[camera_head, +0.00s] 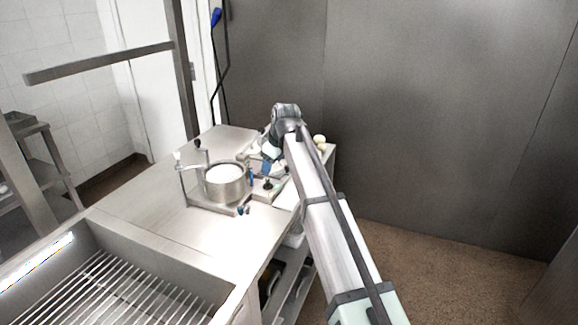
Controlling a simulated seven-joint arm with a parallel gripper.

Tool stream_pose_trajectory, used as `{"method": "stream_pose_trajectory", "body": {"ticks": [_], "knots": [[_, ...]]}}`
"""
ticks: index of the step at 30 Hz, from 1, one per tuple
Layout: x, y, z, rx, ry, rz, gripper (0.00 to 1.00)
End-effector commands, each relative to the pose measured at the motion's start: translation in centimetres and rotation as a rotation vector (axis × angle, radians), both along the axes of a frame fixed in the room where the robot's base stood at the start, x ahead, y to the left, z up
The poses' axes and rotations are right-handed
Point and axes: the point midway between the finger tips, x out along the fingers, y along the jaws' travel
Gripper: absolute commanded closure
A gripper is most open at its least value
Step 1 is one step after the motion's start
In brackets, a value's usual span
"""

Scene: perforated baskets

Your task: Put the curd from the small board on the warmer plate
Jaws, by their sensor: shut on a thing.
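My gripper (267,164) is small and partly hidden by my wrist, above the far part of the steel table. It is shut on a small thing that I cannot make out. A steel pot with white contents (225,184) stands in a metal frame left of my gripper. Pale pieces (254,149) lie close to my gripper on its left, and a pale yellow round thing (319,140) is on the right behind my arm. I cannot tell which of these is the curd. The small board and the warmer plate cannot be told apart surely at this size.
The steel table (140,205) is bare left of the pot. A sink with a wire rack (115,295) is at the near left. Small blue-handled and dark items crowd the space between pot and arm. A grey wall (430,110) stands behind.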

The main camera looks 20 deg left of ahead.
Motion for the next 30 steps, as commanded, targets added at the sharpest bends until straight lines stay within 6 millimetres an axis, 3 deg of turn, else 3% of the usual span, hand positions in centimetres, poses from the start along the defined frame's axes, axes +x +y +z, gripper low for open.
{"method": "stream_pose_trajectory", "body": {"ticks": [1, 6, 15, 19, 30], "knots": [[-1.1, 2.0, 0.7, 0.001, -0.002, 0.025, 0.73], [-4.1, 7.5, 3.1, 0.001, -0.002, 0.094, 0.73], [-6.7, 14.1, 6.9, 0.002, -0.001, 0.140, 0.73], [-5.6, 15.2, 8.4, 0.000, -0.002, 0.081, 0.73], [-5.2, 14.7, 7.9, 0.001, -0.002, -0.071, 0.73]]}}
